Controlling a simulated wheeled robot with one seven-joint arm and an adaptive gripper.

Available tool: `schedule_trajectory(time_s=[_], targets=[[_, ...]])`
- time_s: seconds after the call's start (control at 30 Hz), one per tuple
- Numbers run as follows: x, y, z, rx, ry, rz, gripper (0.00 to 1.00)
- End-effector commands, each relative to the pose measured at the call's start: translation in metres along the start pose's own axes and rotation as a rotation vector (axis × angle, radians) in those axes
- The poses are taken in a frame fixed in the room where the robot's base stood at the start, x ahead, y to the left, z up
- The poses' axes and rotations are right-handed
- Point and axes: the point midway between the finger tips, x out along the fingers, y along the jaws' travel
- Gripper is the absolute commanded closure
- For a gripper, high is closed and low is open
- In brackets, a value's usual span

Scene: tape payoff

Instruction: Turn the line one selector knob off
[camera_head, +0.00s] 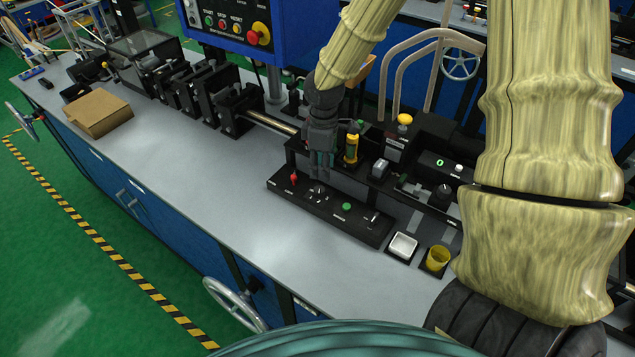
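A black control panel (274,183) lies along the bench in the middle of the view. It carries a small dark knob (318,190) with pale marks around it, a red switch (294,178) to its left and a green button (346,207) to its right. The panel labels are too small to read, so I cannot tell which line the knob serves. My gripper (321,174) points down just above and behind the knob. Its dark fingers with teal pads look close together, but their gap is unclear. I cannot tell whether they touch the knob.
A yellow-topped upright part (352,146) stands close to the right of my gripper. A cardboard box (99,112) lies at left. The bench front (195,185) is clear.

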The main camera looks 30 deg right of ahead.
Motion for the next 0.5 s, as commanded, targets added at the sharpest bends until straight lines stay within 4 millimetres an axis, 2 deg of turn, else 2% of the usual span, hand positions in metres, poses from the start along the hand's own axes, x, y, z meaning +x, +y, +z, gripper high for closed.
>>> schedule_trajectory(time_s=[0.2,0.5], targets=[[0.028,0.006,-0.006,-0.001,-0.008,-0.007,0.63],[0.059,0.006,-0.005,0.002,-0.008,-0.007,0.63]])
